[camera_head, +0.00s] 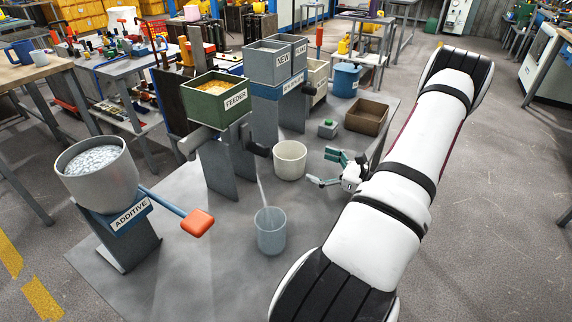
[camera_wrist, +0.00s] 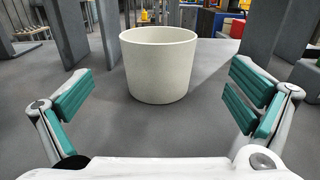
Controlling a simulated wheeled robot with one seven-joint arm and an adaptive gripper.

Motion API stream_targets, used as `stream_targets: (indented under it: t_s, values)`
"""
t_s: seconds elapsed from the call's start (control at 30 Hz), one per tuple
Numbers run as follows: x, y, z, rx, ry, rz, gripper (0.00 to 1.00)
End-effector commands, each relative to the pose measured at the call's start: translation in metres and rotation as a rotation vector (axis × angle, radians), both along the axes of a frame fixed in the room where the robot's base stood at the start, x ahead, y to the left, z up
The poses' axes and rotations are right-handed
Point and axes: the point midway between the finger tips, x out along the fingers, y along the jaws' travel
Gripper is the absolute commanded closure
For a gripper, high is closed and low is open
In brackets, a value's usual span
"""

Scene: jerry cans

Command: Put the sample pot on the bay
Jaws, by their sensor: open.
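A cream pot (camera_head: 290,160), likely the sample pot, stands upright on the grey table in front of the blue stand. In the wrist view the pot (camera_wrist: 158,65) is centred ahead, beyond my fingers and apart from them. My gripper (camera_head: 323,167) is open and empty, low over the table just right of the pot. In the wrist view its green-padded fingers are spread wide on either side of the pot. A clear cup (camera_head: 271,232) stands under the feeder's thin spout, nearer the front. I cannot tell which place is the bay; no label says so.
A green feeder box (camera_head: 219,101) on a grey stand is left of the pot. A grey additive bucket (camera_head: 98,172) with an orange-ended lever (camera_head: 197,222) stands front left.

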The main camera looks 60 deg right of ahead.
Motion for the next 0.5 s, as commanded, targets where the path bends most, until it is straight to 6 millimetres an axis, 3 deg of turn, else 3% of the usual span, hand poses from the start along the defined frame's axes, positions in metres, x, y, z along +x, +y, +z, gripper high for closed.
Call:
stream_targets:
  t_s: [0.2,0.5]
  values:
    - [0.038,0.004,0.000,-0.001,0.001,0.003,0.00]
    - [0.055,0.006,-0.001,-0.001,0.001,0.003,0.00]
